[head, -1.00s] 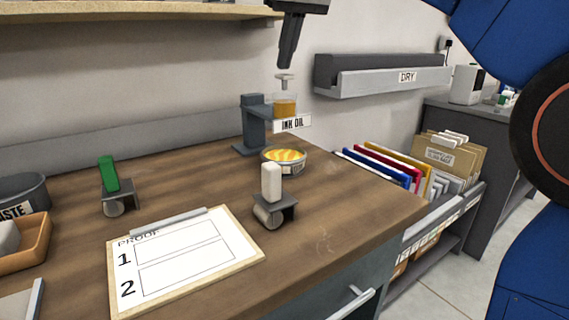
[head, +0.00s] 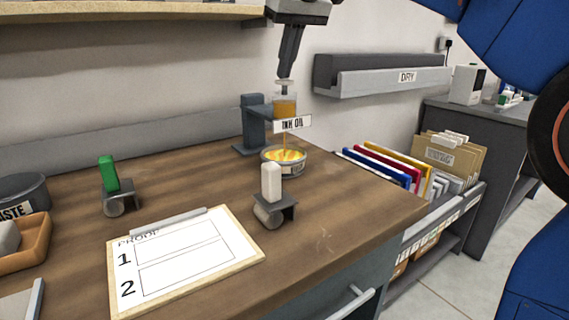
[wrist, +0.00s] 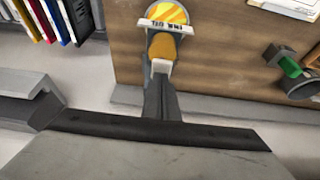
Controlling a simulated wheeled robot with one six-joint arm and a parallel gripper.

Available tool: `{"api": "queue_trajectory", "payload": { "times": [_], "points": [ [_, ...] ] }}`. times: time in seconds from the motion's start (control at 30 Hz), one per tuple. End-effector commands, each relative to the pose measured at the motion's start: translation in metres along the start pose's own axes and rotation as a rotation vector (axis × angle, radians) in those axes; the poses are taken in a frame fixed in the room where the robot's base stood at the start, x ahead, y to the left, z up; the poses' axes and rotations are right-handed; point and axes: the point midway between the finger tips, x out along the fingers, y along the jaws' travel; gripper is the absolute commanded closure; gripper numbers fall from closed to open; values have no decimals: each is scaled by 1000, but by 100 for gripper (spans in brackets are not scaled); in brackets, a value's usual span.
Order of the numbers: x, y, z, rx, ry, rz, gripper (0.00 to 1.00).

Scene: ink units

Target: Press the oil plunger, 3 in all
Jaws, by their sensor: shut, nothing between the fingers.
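The ink oil dispenser (head: 254,120) stands at the back of the wooden bench, with an amber reservoir (head: 285,106) and an "INK OIL" label. Its pale plunger cap (head: 285,84) sits low on the reservoir. My gripper (head: 285,76) is shut and empty, pointing down with its tips at the cap, seemingly touching it. A thin amber stream falls from the dispenser into the round tin (head: 284,158) of yellow-orange ink below. In the wrist view the reservoir (wrist: 162,47) and the tin (wrist: 168,12) show beyond my gripper, and the tip contact is hard to make out.
A white-handled roller (head: 271,185) stands in front of the tin, a green-handled one (head: 110,175) to the left. A proof clipboard (head: 185,258) lies in front. The DRY rack (head: 385,80) is on the wall at right; folders (head: 385,165) stand beyond the bench's right edge.

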Motion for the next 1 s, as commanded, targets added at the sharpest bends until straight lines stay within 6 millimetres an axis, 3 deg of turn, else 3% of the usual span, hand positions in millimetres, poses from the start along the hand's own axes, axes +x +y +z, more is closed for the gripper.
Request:
{"api": "queue_trajectory", "payload": {
  "times": [0.6, 1.0],
  "points": [
    [-18, 0, -8, 0, -2, 0, 100],
    [-19, 0, -8, 0, -1, 0, 100]
  ]
}}
